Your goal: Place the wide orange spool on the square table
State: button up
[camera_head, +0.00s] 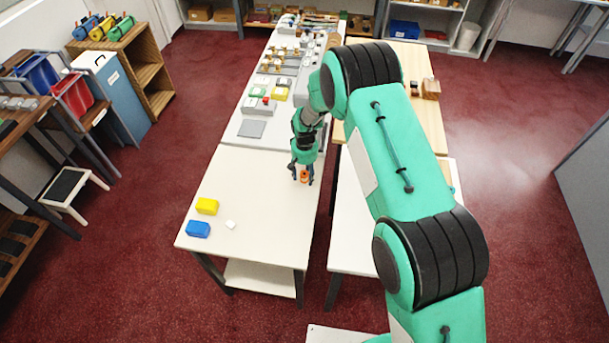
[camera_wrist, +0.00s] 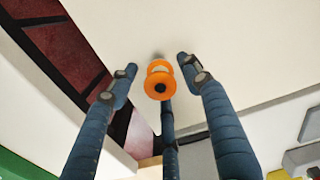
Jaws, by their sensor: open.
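The orange spool (camera_head: 305,176) stands on the white table (camera_head: 258,188) near its right edge in the head view. In the wrist view the spool (camera_wrist: 159,82) shows its flanges and a dark centre hole, between and beyond my fingertips. My gripper (camera_head: 302,172) is open around or just above the spool, with its fingers (camera_wrist: 158,78) apart and a gap on both sides. I cannot tell whether any finger touches it. My arm hides part of the area right of the table.
A yellow block (camera_head: 207,206), a blue block (camera_head: 198,229) and a small white piece (camera_head: 230,225) lie at the table's left front. A grey square (camera_head: 251,128) and several fittings lie on the counter behind. A narrow gap separates the right-hand tables. The table's middle is clear.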

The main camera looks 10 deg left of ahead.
aim_at(305, 173)
notch_tip(305, 173, up, 12)
dwell(0.6)
dwell(0.5)
jog(key=shift+r, duration=0.1)
